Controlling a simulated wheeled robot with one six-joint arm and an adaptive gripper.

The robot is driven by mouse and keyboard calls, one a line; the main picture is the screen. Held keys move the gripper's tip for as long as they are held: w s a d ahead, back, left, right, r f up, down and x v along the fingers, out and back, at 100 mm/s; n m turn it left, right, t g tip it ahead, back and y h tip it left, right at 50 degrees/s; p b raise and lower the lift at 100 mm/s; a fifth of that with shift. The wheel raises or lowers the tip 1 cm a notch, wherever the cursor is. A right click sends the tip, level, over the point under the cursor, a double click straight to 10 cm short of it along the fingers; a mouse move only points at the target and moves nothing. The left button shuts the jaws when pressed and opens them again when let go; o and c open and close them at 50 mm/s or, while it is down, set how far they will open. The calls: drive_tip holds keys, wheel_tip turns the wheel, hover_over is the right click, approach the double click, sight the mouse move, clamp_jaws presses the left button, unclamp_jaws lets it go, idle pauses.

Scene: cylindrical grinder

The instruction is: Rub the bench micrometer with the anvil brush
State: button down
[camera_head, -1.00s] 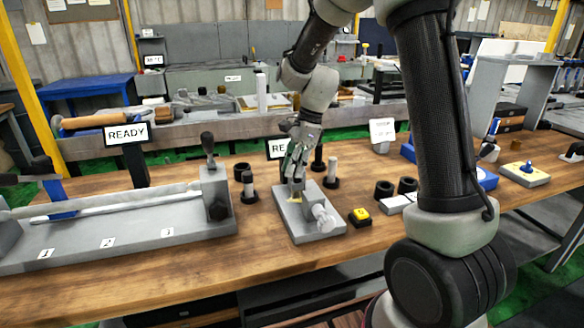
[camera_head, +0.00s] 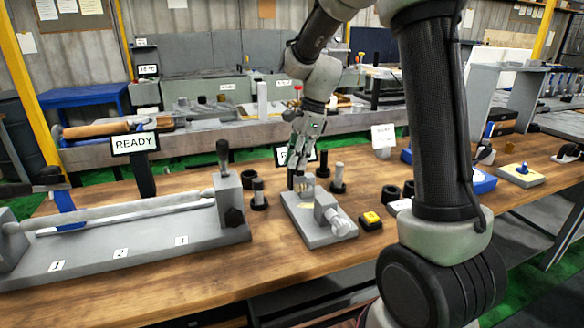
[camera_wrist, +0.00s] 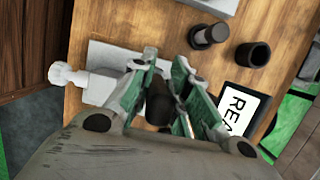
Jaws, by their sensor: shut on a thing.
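The bench micrometer (camera_head: 318,232) is a grey flat base with a raised block and a pale round thimble at its front right. It lies on the wooden bench and shows partly at the left in the wrist view (camera_wrist: 108,57). My gripper (camera_head: 299,165) is over the back left end of the micrometer, pointing down. In the wrist view its green-padded fingers are shut on a dark upright handle, taken as the anvil brush (camera_wrist: 158,106). The brush's lower end is hidden there, so I cannot tell whether it touches the micrometer.
The front bench strip is clear.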

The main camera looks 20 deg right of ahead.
drive_tip(key=shift+r, duration=0.9)
drive_tip(key=shift+f, duration=0.1)
